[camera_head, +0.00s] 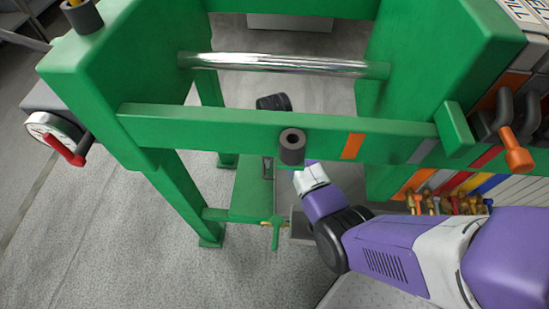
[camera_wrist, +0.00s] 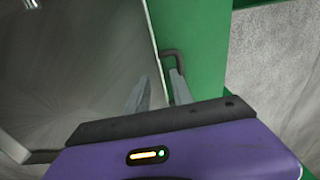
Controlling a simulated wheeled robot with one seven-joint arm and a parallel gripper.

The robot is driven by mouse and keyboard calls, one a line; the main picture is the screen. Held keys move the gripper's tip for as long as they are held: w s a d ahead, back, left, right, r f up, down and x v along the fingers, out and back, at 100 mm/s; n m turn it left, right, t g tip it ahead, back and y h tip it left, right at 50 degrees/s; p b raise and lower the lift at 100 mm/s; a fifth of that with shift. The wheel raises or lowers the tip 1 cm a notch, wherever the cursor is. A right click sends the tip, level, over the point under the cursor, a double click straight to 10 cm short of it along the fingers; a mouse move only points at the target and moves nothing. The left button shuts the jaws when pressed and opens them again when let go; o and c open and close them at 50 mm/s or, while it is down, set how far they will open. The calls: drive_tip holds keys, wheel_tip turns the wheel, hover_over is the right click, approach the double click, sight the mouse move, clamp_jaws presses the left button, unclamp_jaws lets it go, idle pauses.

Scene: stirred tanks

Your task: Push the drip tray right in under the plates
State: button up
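The drip tray (camera_wrist: 85,75) is a grey metal pan filling the left of the wrist view. Its right edge runs beside a green rail (camera_wrist: 205,50). A dark bent handle (camera_wrist: 172,55) stands at that edge. My gripper (camera_wrist: 158,92) has its two fingers apart, one over the tray's side and one at the handle. I cannot tell whether the fingers touch the handle or tray. The plates (camera_head: 520,190) are partly visible at the right edge.
The green press frame (camera_head: 250,127) and a shiny bar (camera_head: 285,65) cross above my arm. A green valve handle (camera_head: 275,224) is close left of my arm. Brass taps (camera_head: 440,203) are to its right. Open floor (camera_head: 110,240) lies at left.

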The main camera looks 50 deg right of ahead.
drive_tip(key=shift+f+b, duration=0.85)
drive_tip(key=shift+f, duration=1.9)
clamp_jaws()
